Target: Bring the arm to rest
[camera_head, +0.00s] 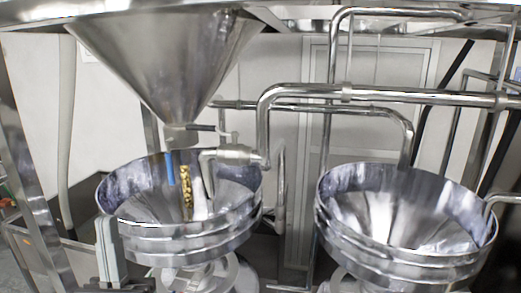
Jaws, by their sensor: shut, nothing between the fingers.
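No fingertips of my gripper can be made out in the head view. A light grey upright piece with dark parts below it stands at the lower left, in front of the left bowl; it may be part of my arm, but I cannot tell. A large steel funnel (165,60) hangs above the left steel bowl (190,235). A blue lever (170,168) points down below the funnel's outlet. A narrow golden-brown stream of beans (186,190) shows inside the left bowl.
A second steel bowl (405,250) stands at the right and looks empty. Steel pipes (385,96) run across the middle and right, above the bowls. A slanted metal post (30,180) stands at the far left. A pale panelled wall closes the back.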

